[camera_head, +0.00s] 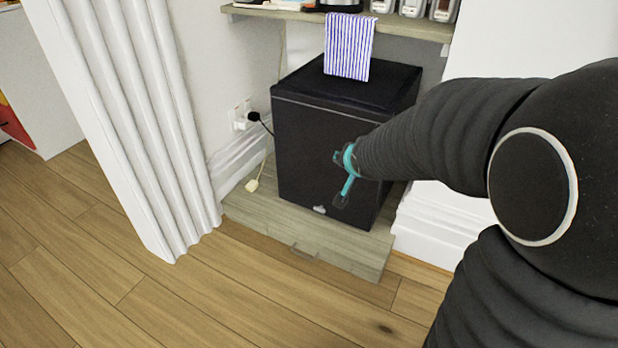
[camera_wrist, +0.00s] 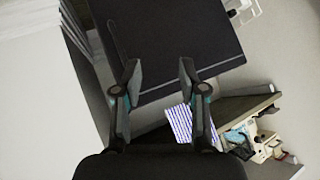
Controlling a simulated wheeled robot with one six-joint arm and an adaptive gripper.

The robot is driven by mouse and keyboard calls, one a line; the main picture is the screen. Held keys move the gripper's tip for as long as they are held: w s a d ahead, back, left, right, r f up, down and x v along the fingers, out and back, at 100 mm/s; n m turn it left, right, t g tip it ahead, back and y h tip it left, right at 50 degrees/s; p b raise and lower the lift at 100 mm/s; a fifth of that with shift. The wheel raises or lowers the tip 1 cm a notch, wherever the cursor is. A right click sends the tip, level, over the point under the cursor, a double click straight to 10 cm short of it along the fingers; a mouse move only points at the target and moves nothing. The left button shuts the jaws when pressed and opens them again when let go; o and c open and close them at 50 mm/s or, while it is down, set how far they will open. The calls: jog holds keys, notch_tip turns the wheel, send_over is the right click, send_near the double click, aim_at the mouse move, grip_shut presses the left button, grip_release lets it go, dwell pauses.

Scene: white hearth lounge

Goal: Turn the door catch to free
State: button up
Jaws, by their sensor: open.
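A black box-shaped cabinet, like a small fridge (camera_head: 310,150), stands on a low wooden plinth in the head view. Its dark front also fills the upper middle of the wrist view (camera_wrist: 175,40). I cannot make out a door catch for certain; a faint thin line runs along the left part of the front in the wrist view. A small pale mark (camera_head: 320,210) sits low on the front. My gripper (camera_head: 343,178), with teal parts, is in front of the cabinet's right half. In the wrist view my gripper (camera_wrist: 160,70) has its fingers spread, with nothing between them.
A striped cloth (camera_head: 348,46) hangs over the cabinet top from a wooden shelf (camera_head: 410,22) holding several items. A white fluted panel (camera_head: 125,110) stands at left. A black cable runs to a wall socket (camera_head: 240,115). The wooden floor (camera_head: 210,300) in front is clear.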

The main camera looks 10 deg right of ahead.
aim_at(320, 211)
jog(key=w+d+f+m+t+y+b, duration=0.1)
jog(key=w+f+m+t+b, duration=0.1)
jog(key=w+f, duration=0.65)
jog(key=w+f+m+t+b, duration=0.15)
jog(key=w+f, duration=0.35)
jog(key=f, duration=0.6)
notch_tip(320, 211, down, 24)
jog(key=s+m+t+y+b, duration=0.2)
jog(key=s+m+t+b, duration=0.15)
jog(key=m, duration=0.35)
jog(key=shift+t, duration=0.4)
jog(key=w+a, duration=0.1)
jog(key=w, duration=0.3)
jog(key=w+a, duration=0.1)
jog(key=w, duration=0.4)
jog(key=w+a+b, duration=0.1)
jog(key=w, duration=0.4)
jog(key=shift+r, duration=0.2)
